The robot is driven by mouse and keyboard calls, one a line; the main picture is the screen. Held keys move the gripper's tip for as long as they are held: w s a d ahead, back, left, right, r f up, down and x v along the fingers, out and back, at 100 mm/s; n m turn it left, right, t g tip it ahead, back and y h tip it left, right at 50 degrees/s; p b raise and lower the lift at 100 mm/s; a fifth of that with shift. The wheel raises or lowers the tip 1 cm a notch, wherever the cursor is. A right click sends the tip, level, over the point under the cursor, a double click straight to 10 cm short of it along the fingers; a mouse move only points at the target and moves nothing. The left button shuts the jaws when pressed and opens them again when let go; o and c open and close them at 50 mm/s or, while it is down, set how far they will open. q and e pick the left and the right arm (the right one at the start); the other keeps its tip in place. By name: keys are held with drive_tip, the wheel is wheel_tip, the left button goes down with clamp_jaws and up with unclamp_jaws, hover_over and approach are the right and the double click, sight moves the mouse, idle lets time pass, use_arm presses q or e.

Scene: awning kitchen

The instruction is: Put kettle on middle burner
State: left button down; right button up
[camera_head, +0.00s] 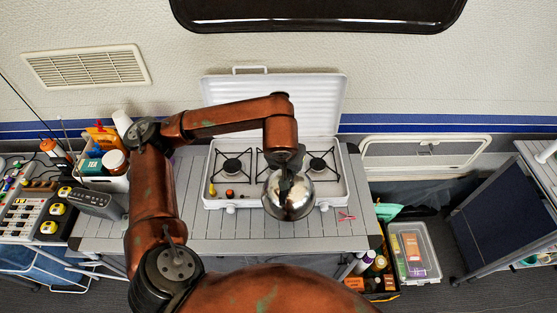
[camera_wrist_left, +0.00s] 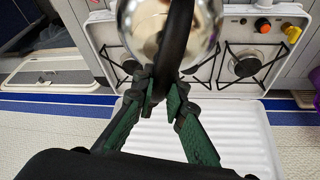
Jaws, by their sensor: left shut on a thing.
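A shiny round metal kettle (camera_head: 289,203) hangs from my left gripper (camera_head: 288,172). In the left wrist view the kettle (camera_wrist_left: 150,20) has a dark arched handle, and the gripper (camera_wrist_left: 163,98) is shut on it. The white stove (camera_head: 220,197) has three burners in a row. The left burner (camera_head: 232,166) and right burner (camera_head: 318,164) are bare. The middle burner (camera_head: 262,162) is largely hidden by my arm and the kettle. The kettle overlaps the stove's front edge in the head view; its height above the stove is unclear. My right gripper is out of view.
The raised white stove lid (camera_head: 318,100) stands behind the burners. The grey slatted table (camera_head: 230,236) is clear in front, except for a small pink item (camera_head: 346,216) at right. Several bottles and boxes crowd the left side.

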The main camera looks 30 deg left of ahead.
use_arm(q)
drive_tip(key=a+r+n+y+p, duration=0.1)
drive_tip(key=a+r+n+p, duration=0.2)
drive_tip(key=r, duration=0.5)
drive_tip(key=w+a+f+n+p, duration=0.1)
drive_tip(key=w+a+f+p, duration=0.3)
drive_tip(key=w+a+f, duration=0.5)
drive_tip(key=w+f, duration=0.2)
drive_tip(key=w, duration=0.1)
drive_tip(key=shift+a+f, duration=0.3)
drive_tip(key=shift+f, duration=0.1)
